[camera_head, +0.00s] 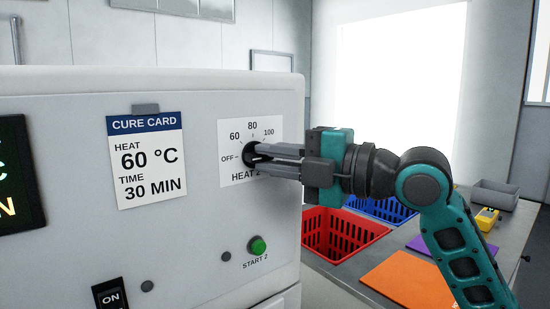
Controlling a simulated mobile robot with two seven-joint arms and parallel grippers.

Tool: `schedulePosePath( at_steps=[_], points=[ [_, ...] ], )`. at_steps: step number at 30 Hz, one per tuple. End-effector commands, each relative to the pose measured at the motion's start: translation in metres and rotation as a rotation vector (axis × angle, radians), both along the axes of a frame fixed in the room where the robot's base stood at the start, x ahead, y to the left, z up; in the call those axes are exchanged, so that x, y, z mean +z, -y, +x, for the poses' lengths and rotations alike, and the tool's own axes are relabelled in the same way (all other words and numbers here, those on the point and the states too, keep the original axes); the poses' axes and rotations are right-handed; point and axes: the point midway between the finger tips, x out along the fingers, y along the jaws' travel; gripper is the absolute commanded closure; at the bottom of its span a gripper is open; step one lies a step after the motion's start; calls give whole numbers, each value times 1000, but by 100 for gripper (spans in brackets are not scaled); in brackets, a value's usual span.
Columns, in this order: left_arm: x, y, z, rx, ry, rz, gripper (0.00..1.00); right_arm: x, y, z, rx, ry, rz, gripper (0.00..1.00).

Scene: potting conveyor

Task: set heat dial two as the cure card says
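The cure card (147,160) is clipped to the white machine front and reads HEAT 60 °C, TIME 30 MIN. To its right is heat dial two (248,153), a black knob on a white scale plate marked OFF, 60, 80 and 100. My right gripper (257,156) reaches in from the right with its fingertips at the dial, one finger above the other. The fingers cover part of the knob and the HEAT label. Whether they press on the knob is unclear, and its pointer cannot be read. My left gripper is out of view.
Below the dial is a green START 2 button (258,245), with an ON switch (110,295) at lower left. A dark display (18,175) is at the left edge. On the bench to the right are a red basket (338,236), a blue basket (384,209) and an orange mat (410,282).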

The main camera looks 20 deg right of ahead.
Motion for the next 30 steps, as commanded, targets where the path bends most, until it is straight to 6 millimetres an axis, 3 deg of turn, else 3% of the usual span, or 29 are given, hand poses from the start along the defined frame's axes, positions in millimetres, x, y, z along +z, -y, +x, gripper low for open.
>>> schedulePosePath(
  at_steps=[4, 17, 30],
  points=[
    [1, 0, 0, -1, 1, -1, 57, 0, 0, 0, 0, -1, -1, 100],
    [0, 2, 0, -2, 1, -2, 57, -1, 0, 0, 0, -11, 25, 100],
    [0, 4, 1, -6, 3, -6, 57, -5, -1, 0, -1, -112, 298, 100]
  ],
)
